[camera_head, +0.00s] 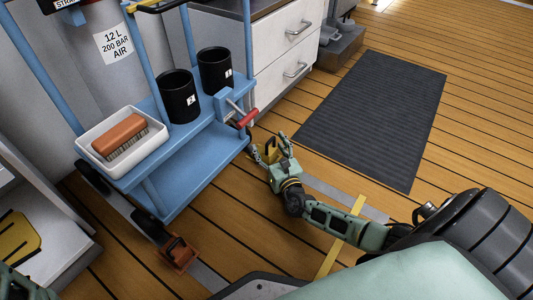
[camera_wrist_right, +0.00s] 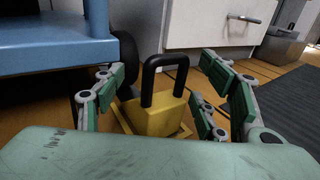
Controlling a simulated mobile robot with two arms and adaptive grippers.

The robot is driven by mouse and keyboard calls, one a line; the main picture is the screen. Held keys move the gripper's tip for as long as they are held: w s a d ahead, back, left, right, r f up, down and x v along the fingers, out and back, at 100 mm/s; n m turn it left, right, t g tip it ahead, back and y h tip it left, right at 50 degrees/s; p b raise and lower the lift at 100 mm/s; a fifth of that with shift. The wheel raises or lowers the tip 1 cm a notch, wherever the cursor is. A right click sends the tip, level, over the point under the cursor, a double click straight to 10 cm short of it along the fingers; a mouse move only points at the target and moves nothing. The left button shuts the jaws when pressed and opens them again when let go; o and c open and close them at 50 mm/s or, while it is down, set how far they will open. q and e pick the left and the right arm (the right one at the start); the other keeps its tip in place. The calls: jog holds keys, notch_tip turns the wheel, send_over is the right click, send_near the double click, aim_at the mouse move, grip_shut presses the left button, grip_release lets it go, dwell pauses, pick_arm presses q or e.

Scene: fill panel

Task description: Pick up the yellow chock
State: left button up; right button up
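The yellow chock (camera_head: 270,151) stands on the wooden floor just right of the blue cart's front corner. In the right wrist view it is a yellow block (camera_wrist_right: 158,116) with an upright black loop handle (camera_wrist_right: 164,72) on top. My right gripper (camera_head: 272,146) is open, with its green-padded fingers on both sides of the chock. In the right wrist view a gap shows between the fingers (camera_wrist_right: 163,98) and the handle on each side. The chock's lower front is partly hidden by my palm. My left gripper is not in view; only a green bit of my arm shows at bottom left.
The blue cart (camera_head: 190,165) stands close left, carrying two black cups (camera_head: 179,98) and a white tray (camera_head: 92,160) with a brush. An orange chock (camera_head: 178,253) lies by a wheel. A dark mat (camera_head: 375,115) lies right.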

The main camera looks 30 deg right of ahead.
grip_shut()
dwell(0.4)
